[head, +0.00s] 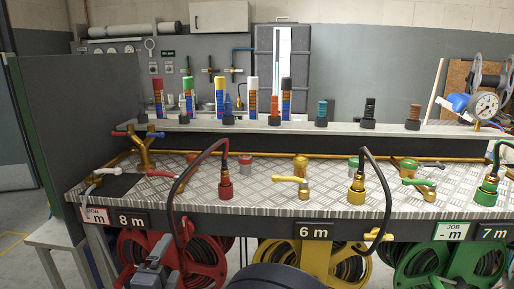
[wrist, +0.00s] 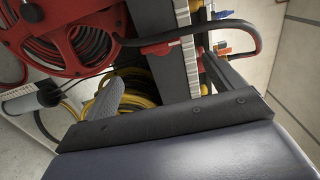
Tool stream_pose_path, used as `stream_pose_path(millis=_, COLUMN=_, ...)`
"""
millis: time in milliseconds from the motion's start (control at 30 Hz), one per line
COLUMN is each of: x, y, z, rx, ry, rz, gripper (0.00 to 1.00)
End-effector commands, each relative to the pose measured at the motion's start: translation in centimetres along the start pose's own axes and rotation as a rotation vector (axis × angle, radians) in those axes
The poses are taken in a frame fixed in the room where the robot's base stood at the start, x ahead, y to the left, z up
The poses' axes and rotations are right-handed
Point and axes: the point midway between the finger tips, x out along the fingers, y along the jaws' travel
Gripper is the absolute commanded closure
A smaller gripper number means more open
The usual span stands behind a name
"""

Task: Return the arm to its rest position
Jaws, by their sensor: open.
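My gripper (head: 157,262) shows at the bottom left of the head view, low in front of the bench by the red hose reel (head: 185,258). In the wrist view its jaws (wrist: 165,72) stand apart, with nothing held between them. The red reel (wrist: 60,40) fills the upper left there, and a yellow hose coil (wrist: 120,92) lies behind the jaws. I cannot tell whether the gripper touches the reel or its hose.
The metal-topped bench (head: 260,180) carries brass taps and hose couplings. A yellow reel (head: 315,262) and a green reel (head: 450,262) stand below. Open floor (head: 25,225) lies at left.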

Motion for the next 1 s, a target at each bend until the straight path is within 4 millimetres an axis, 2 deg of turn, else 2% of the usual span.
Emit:
stream_pose_path(millis=33, x=-0.9, y=-0.1, z=0.1, rx=0.0, ry=-0.003, rz=0.0, gripper=0.11)
stream_pose_path(millis=67, x=-0.6, y=0.0, z=0.0, rx=0.0, ry=0.001, rz=0.0, gripper=0.11)
stream_pose_path(millis=600, x=10.2, y=0.1, z=-0.2, rx=0.003, ry=0.006, rz=-0.001, gripper=0.11)
stream_pose_path(millis=1000, x=10.1, y=0.4, z=-0.1, rx=0.423, ry=0.001, rz=-0.002, gripper=0.11)
